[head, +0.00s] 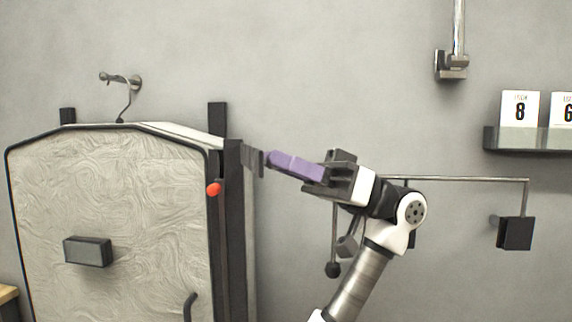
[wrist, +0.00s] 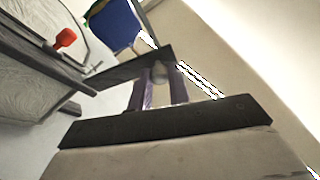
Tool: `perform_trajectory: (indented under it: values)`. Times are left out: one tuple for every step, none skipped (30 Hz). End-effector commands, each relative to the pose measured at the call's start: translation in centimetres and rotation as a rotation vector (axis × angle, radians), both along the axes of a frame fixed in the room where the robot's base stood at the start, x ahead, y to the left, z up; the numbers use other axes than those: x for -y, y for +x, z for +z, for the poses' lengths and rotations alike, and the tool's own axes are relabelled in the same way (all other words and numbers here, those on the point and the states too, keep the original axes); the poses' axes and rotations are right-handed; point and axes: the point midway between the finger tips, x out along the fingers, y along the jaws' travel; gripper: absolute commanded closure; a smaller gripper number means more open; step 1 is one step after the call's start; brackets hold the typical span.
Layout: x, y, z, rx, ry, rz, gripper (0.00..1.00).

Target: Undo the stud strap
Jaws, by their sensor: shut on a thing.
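A short dark strap (head: 253,160) stands out from the right edge of the pale patterned garment case (head: 110,215). In the wrist view the strap (wrist: 120,70) runs from the case's dark edge to between my purple fingers. My gripper (head: 270,160) is to the right of the case, with its fingertips at the strap's outer end. In the wrist view my gripper (wrist: 157,72) is shut on the strap end, and a small rounded grey part shows between the fingers. I cannot tell whether the stud is still fastened.
A red knob (head: 214,189) sits on the case's edge, just below and left of the strap. A dark block (head: 88,251) is on the case front. A wall rail (head: 460,179) runs behind my arm. A shelf with number cards (head: 520,138) is at right.

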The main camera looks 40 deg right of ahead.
Motion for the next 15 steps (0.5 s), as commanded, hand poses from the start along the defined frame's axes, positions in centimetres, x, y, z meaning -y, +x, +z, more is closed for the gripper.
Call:
perform_trajectory:
  values:
    - [-0.04,-0.01,-0.05,-0.001,-0.002,0.003,1.0]
    - [-0.04,-0.01,-0.05,-0.001,-0.002,0.003,1.0]
    - [-0.04,-0.01,-0.05,-0.001,-0.002,0.003,1.0]
    - [-0.04,-0.01,-0.05,-0.001,-0.002,0.003,1.0]
    - [-0.04,-0.01,-0.05,-0.001,-0.002,0.003,1.0]
    - [-0.04,-0.01,-0.05,-0.001,-0.002,0.003,1.0]
    - [-0.04,-0.01,-0.05,0.0,-0.002,0.002,1.0]
    - [-0.06,-0.01,-0.04,0.0,-0.002,0.002,1.0]
    - [-0.06,-0.01,-0.04,0.0,-0.002,0.002,1.0]
    - [-0.06,-0.01,-0.04,0.0,-0.003,0.002,1.0]
    - [-0.06,-0.01,-0.04,0.0,-0.003,0.002,1.0]
    - [-0.06,-0.01,-0.04,0.0,-0.002,0.002,0.76]
    - [-0.05,-0.01,-0.03,0.0,-0.002,0.001,0.72]
    - [-0.05,-0.01,-0.03,0.0,-0.002,0.001,0.68]
    - [-0.05,0.0,-0.02,0.0,-0.002,0.001,0.63]
